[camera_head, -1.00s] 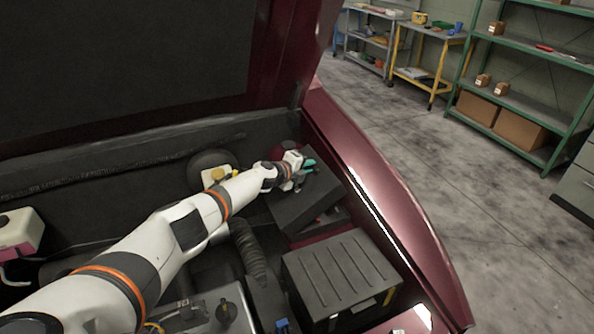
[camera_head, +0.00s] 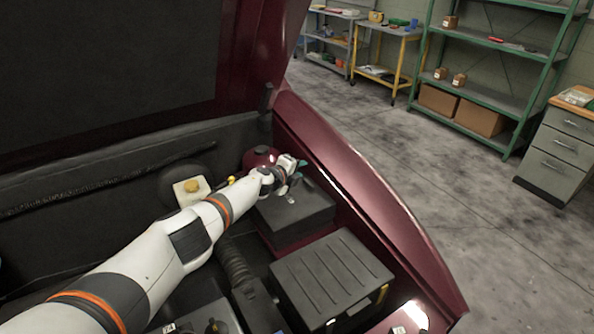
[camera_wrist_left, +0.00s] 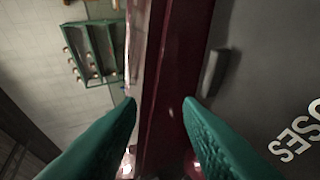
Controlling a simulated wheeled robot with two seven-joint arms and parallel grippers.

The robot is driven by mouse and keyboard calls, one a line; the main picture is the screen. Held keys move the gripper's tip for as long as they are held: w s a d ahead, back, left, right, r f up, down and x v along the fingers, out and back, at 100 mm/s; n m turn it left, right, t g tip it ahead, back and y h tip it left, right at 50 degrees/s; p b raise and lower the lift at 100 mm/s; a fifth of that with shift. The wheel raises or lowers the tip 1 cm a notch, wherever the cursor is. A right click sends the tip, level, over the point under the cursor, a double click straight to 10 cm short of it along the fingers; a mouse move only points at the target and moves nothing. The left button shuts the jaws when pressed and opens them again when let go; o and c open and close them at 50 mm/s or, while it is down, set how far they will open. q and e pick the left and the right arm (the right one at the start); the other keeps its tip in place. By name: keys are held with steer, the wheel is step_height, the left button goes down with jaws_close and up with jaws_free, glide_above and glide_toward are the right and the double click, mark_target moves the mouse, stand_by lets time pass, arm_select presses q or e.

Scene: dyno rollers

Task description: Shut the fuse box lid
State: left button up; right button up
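The black fuse box (camera_head: 285,232) sits in the engine bay beside the red fender. Its lid (camera_head: 310,203) lies flat over the box, and I see no open gap; whether it is latched I cannot tell. In the left wrist view the dark lid (camera_wrist_left: 250,85) fills the right side, with a raised tab and part of the white lettering. My left gripper (camera_head: 299,173) is over the lid's far edge near the fender. In the wrist view its green fingers (camera_wrist_left: 160,103) are apart with nothing held between them. My right gripper is not in view.
A ribbed black battery cover (camera_head: 330,275) stands in front of the fuse box. A white reservoir with a yellow cap (camera_head: 191,190) is to the left. The red fender (camera_head: 375,200) borders the bay on the right. The raised hood (camera_head: 110,75) is behind.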

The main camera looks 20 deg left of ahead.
arm_select(q)
steer(key=p+v, duration=0.9)
steer(key=v, duration=0.2)
steer(key=shift+s+d+r+p, duration=0.25)
steer(key=shift+s+p, duration=0.05)
steer(key=shift+s, duration=0.15)
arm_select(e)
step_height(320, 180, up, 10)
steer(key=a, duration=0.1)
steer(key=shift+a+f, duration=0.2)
